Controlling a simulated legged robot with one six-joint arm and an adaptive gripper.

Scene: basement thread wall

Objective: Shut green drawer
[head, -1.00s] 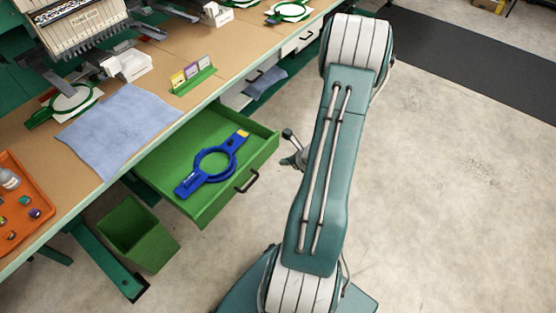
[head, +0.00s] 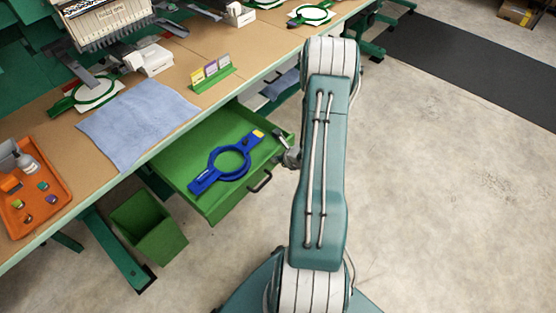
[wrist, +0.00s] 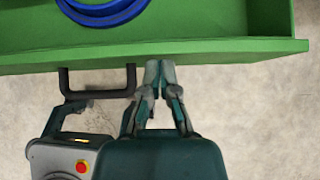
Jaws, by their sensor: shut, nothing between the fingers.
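The green drawer (head: 185,150) stands open below the table edge in the head view. Its dark handle (head: 262,182) is on the front panel. A blue hoop frame (head: 206,180) lies inside the drawer. My gripper (head: 287,160) is at the right part of the drawer front, partly hidden by my arm. In the wrist view the shut fingers (wrist: 160,66) point at the green front panel (wrist: 225,50), just right of the handle (wrist: 98,94). The fingertips are at the panel's edge; I cannot tell if they touch it. They hold nothing.
A worktable (head: 60,120) carries a blue cloth (head: 135,123), an orange tray (head: 45,215) and embroidery machines. A green bin (head: 150,228) stands below the drawer on the left. The concrete floor (head: 450,190) on the right is clear.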

